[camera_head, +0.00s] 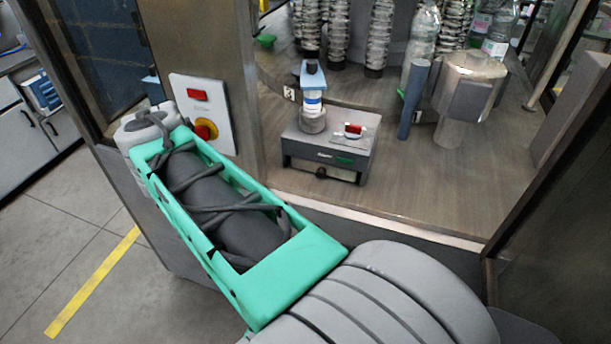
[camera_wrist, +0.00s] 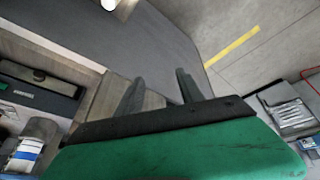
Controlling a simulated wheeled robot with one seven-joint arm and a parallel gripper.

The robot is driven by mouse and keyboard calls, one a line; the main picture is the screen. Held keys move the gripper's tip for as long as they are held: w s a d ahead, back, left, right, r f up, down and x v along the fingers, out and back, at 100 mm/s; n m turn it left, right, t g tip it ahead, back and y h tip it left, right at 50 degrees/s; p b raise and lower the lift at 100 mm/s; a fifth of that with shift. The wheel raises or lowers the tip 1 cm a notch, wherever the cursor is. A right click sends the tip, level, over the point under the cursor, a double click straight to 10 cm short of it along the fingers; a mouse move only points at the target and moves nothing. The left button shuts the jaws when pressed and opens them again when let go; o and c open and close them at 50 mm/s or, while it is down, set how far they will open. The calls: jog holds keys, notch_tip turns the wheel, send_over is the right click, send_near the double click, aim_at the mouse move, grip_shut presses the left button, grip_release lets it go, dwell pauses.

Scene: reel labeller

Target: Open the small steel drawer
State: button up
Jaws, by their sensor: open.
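The small steel drawer (camera_head: 318,171) is the low front of a grey box (camera_head: 340,142) on the wooden worktop, with a dark round knob at its middle. It looks shut. In the wrist view the drawer front (camera_wrist: 38,76) shows at the left edge, with its knob and slot. My gripper (camera_wrist: 160,88) is open, with nothing between its fingers. In the wrist view it is to the right of the drawer and apart from it. The gripper's fingers cannot be made out in the head view.
A switch panel (camera_head: 204,112) is on the left post. The worktop front right is clear.

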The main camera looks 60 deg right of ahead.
jog(key=s+d+f+m+g+h+b, duration=0.1)
jog(key=s+d+m+g, duration=0.15)
jog(key=d, duration=0.65)
jog(key=s+d+f+m+g+h+b, duration=0.1)
jog(key=s+d+m, duration=0.3)
jog(key=d, duration=0.5)
jog(key=m+g+b, duration=0.1)
jog(key=m, duration=0.3)
send_near(320, 171)
jog(key=f, duration=0.2)
jog(key=shift+n, duration=0.25)
jog(key=x, duration=0.3)
jog(key=d+x, duration=0.1)
jog(key=x, duration=0.2)
jog(key=shift+d+f, duration=0.15)
jog(key=shift+f, duration=0.25)
grip_shut()
jog(key=shift+s, duration=0.1)
